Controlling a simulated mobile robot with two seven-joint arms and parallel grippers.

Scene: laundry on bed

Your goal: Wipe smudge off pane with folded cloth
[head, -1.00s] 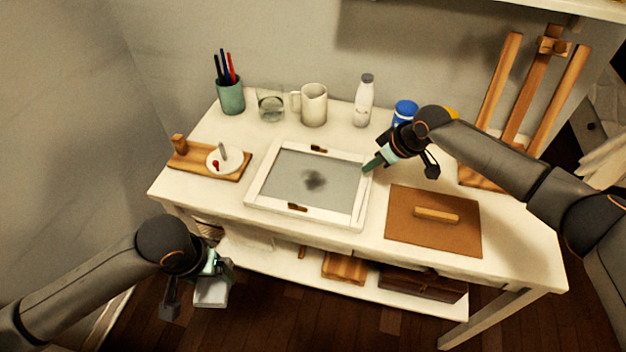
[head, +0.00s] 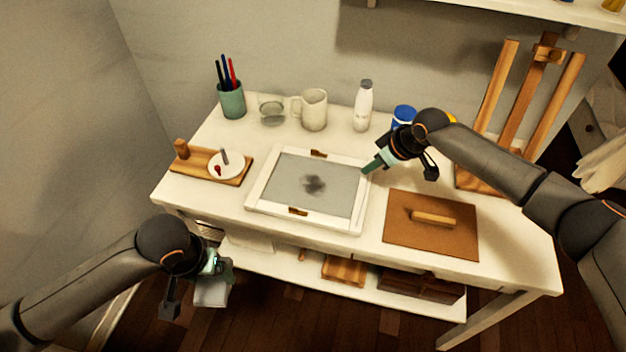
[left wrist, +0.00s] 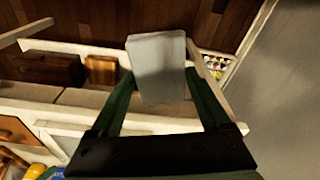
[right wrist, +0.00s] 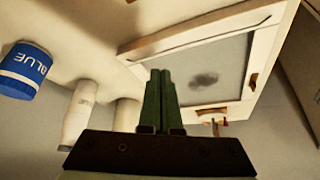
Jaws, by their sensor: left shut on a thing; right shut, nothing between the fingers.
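The framed pane (head: 335,193) lies flat on the white table, and a dark grey smudge (head: 315,184) sits near its middle. The smudge also shows in the right wrist view (right wrist: 204,80). My left gripper (head: 218,272) is shut on the folded cloth (head: 211,291), a pale grey pad, in front of the table's left front edge. In the left wrist view the cloth (left wrist: 158,68) is between the fingertips. My right gripper (head: 371,166) is shut and empty at the pane frame's right edge; I cannot tell if it touches.
A brown board with a wooden handle (head: 433,219) lies right of the pane. A wooden board with a white dish (head: 225,165) lies left. A pen cup (head: 232,100), glass, mug (head: 313,108), bottle (head: 363,106) and blue-lidded jar line the back. An easel stands right.

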